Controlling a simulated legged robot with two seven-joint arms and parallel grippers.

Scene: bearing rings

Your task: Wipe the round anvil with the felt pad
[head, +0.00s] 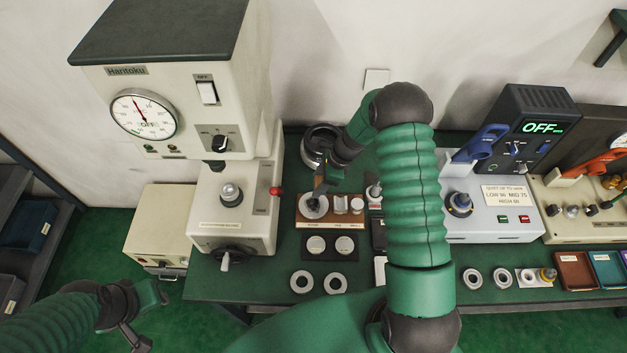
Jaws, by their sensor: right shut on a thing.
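The round anvil (231,193) is the small silver, round-topped piece on the lower body of the cream Haritoku machine (213,220). My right gripper (318,192) points down at the left end of a wooden holder (331,220), right of the anvil and apart from it. It is shut on a pale round piece, which looks like the felt pad (313,208); the fingers partly hide it. The pad is at the holder, and I cannot tell whether it still touches it. My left gripper (136,340) is low at the left, away from the bench; its fingers are unclear.
A dark tray with two discs (330,245) and two loose rings (318,282) lie in front.

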